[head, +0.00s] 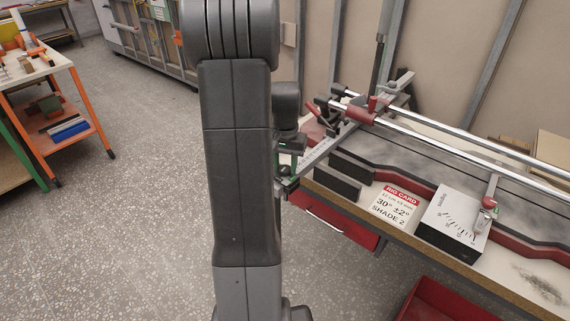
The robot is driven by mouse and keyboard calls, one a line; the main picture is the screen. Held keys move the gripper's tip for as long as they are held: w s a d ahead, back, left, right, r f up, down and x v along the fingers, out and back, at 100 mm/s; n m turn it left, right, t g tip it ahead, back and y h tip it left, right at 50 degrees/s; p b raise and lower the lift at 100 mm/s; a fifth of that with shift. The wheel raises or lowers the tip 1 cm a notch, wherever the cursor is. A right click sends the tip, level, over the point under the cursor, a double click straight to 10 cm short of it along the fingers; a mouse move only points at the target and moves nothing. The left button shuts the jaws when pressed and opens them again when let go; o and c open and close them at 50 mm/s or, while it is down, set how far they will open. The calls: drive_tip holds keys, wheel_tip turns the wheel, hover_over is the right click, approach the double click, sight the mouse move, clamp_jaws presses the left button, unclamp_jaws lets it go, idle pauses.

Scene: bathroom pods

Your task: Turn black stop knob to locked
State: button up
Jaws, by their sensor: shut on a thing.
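My gripper (288,150) shows partly behind my own dark arm, at the left end of the bench. It is shut, pointing down at the near end of a grey metal fence bar (336,146). The black stop knob is mostly hidden by my gripper and arm. The jaws appear to be closed around it there, but its angle and whether it is locked cannot be told.
Red-handled clamp parts (362,111) and shiny rails (450,150) lie close to the right. A rig card (395,204) and a white dial box (453,222) sit on the bench. An orange-legged cart (85,110) stands left; the floor between is clear.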

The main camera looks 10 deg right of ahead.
sight(285, 167)
drive_tip(key=shift+m, duration=0.8)
drive_tip(key=o, duration=1)
drive_tip(key=shift+r, duration=0.1)
wheel_tip(285, 167, up, 14)
drive_tip(key=shift+f, duration=0.2)
